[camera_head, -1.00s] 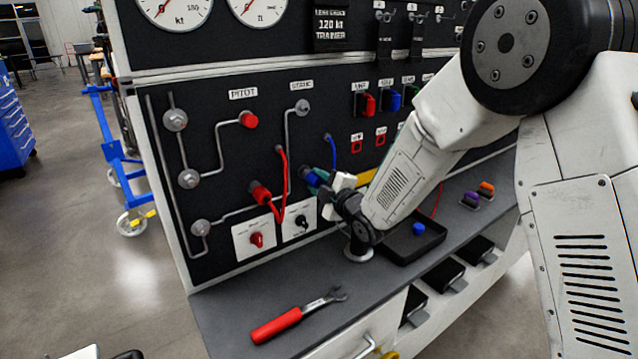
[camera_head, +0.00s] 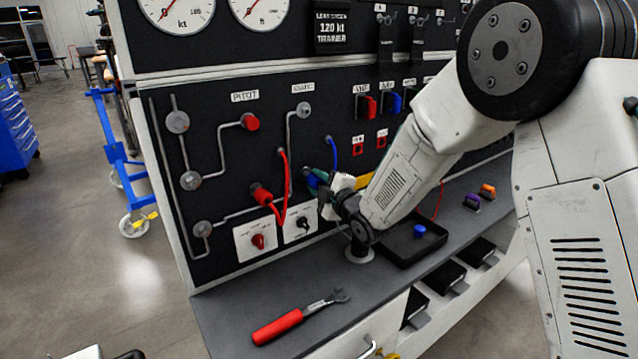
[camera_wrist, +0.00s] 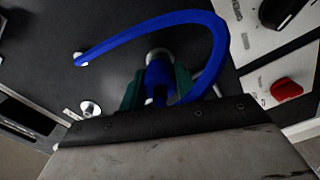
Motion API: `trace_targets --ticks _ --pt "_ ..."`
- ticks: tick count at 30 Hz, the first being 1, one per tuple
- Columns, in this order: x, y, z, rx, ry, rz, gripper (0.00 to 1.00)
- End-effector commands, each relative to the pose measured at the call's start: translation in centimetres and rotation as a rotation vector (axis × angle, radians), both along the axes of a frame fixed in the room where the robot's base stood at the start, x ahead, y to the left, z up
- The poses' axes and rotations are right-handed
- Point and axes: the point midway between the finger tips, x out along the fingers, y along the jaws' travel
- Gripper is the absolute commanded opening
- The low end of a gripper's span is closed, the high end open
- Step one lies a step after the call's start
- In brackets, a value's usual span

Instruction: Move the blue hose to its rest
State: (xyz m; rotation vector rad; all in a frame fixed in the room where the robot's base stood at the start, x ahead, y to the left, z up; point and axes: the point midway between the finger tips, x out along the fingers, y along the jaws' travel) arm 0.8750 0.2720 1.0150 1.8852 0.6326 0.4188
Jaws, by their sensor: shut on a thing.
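The blue hose (camera_head: 331,154) runs from a point on the black panel down to a blue end fitting at my gripper (camera_head: 318,183). In the wrist view the blue hose (camera_wrist: 150,27) loops from its panel anchor at the left round to the fitting. My gripper (camera_wrist: 158,88) is shut on the blue fitting, with a green finger on each side. A pale round port shows just beyond the fitting; I cannot tell whether the fitting touches it. The hose rest cannot be made out for certain.
A red hose (camera_head: 284,185) hangs left of my gripper, its fitting on the panel. Two selector knobs, red (camera_head: 257,241) and black (camera_head: 303,223), sit below. A red-handled wrench (camera_head: 279,327) lies on the bench, and a black tray (camera_head: 405,250) holds a blue cap (camera_head: 419,231).

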Motion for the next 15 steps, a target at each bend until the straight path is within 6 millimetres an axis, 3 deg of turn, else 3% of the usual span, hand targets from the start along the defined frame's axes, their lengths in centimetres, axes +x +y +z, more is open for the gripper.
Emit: trace_targets --ticks 6,7,9,15 --pt "0.35 0.24 0.49 0.004 -0.01 0.0 0.0" --pt "0.34 0.23 0.49 0.004 -0.01 0.0 0.37" --pt "0.33 0.23 0.48 0.004 -0.01 0.0 0.56" --pt "0.28 0.06 0.36 0.003 -0.007 -0.001 0.57"
